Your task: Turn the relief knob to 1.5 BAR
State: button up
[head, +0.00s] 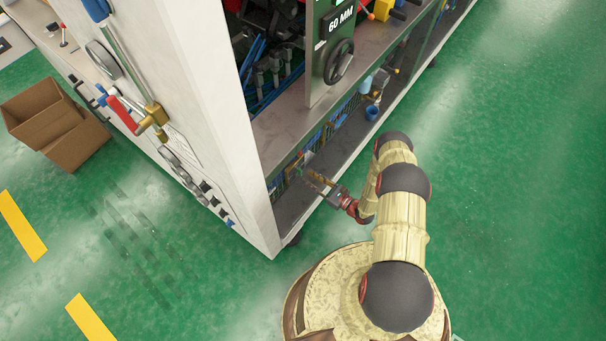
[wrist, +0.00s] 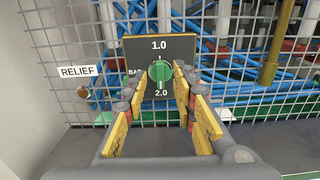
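In the wrist view the green relief knob (wrist: 159,73) sits on a dark plate (wrist: 182,46) marked 1.0 above and 2.0 below, with BAR partly hidden at its left. A pale line runs upright at the knob's top, toward 1.0; its exact setting is too small to read. A white RELIEF label (wrist: 77,71) is on the mesh to the left. My gripper (wrist: 160,92) is open, its yellow-faced fingers left and right of the knob with visible gaps; I cannot tell whether the tips reach its depth. In the head view my gripper (head: 318,181) is at the machine's low shelf; the knob cannot be made out there.
Wire mesh (wrist: 75,30) stands behind the plate, with blue pipes (wrist: 240,75) beyond it. A pale panel wall (wrist: 25,110) is close on the left. The machine's upper ledge (head: 285,130) overhangs my gripper. The green floor at right is clear.

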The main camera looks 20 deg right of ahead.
aim_at(300, 172)
jog(key=shift+b+x, duration=0.4)
jog(key=shift+x, duration=1.7)
grip_shut()
